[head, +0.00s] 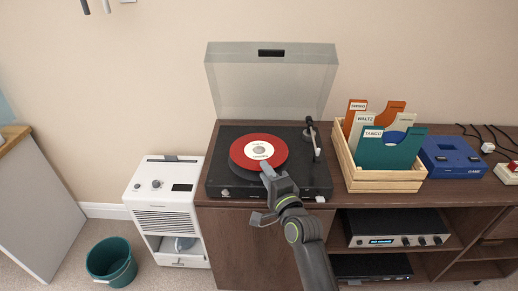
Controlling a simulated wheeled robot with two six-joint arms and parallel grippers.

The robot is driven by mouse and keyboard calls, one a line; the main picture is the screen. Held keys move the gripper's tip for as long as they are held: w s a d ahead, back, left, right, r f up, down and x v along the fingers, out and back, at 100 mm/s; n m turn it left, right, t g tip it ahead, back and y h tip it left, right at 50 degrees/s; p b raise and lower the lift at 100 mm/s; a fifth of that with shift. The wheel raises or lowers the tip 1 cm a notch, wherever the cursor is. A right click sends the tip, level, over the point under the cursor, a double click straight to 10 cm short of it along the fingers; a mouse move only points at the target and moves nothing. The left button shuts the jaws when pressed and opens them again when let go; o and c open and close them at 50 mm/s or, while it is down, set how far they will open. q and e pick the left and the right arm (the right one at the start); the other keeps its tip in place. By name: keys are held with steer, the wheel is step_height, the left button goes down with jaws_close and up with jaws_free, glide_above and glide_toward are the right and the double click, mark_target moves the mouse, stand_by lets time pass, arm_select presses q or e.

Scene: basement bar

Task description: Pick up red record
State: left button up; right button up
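The red record (246,151) with a cream label lies flat on the black turntable (222,179), whose clear lid stands open. The tonearm (314,138) is at the right of the record. My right gripper (263,194) comes in from below and looks open, its two fingers spread apart. One fingertip overlaps the record's near edge in the picture; I cannot tell whether it touches. The other finger is lower, in front of the cabinet's front edge. Nothing shows between the fingers. My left gripper is not in view.
A wooden crate (387,181) with record sleeves stands right of the turntable, then a blue box (450,158). The wooden cabinet (234,240) holds a silver amplifier (397,228). A white appliance (165,209) and green bucket (111,262) stand at the left.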

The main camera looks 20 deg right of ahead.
steer(key=shift+w, duration=0.25)
jaws_close()
